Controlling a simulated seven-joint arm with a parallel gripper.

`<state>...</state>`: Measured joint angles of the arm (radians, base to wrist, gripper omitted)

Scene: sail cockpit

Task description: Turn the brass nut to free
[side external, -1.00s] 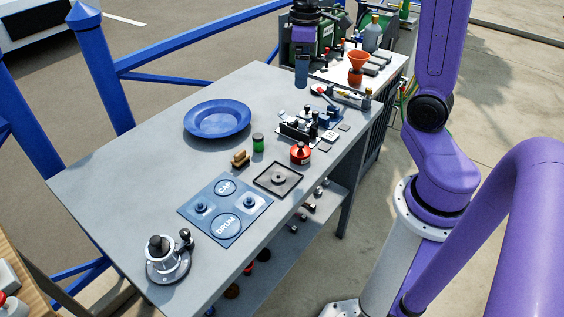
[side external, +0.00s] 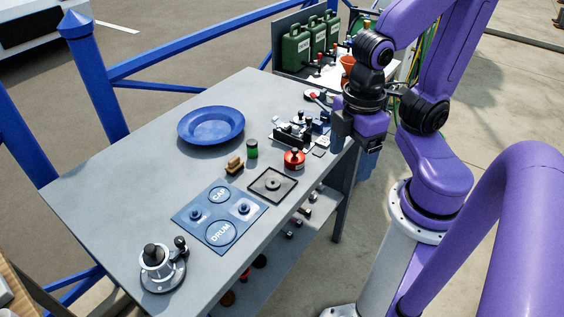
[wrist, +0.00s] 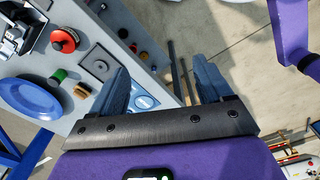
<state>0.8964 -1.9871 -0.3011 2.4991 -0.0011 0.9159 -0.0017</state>
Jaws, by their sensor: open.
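I cannot make out a brass nut in either view. A winch-like fitting (side external: 160,268) with a silver base, a black top and a black-knobbed piece beside it stands upright at the table's near left end. A blue mat (side external: 205,236) marked CAP and DRUM lies behind it, with small round pieces on its pads; part of it shows in the wrist view (wrist: 143,100). My gripper (wrist: 160,66) is open and empty, its two blue fingers wide apart. In the side view it hangs beyond the table's right edge, well away from the winch.
A dark square tray (side external: 261,193), red canister (side external: 294,160), green can (side external: 252,149), brush (side external: 234,165) and blue plate (side external: 211,123) sit on the grey table (side external: 110,185). A metal fixture (side external: 292,133) stands nearer the back. The table's left side is clear.

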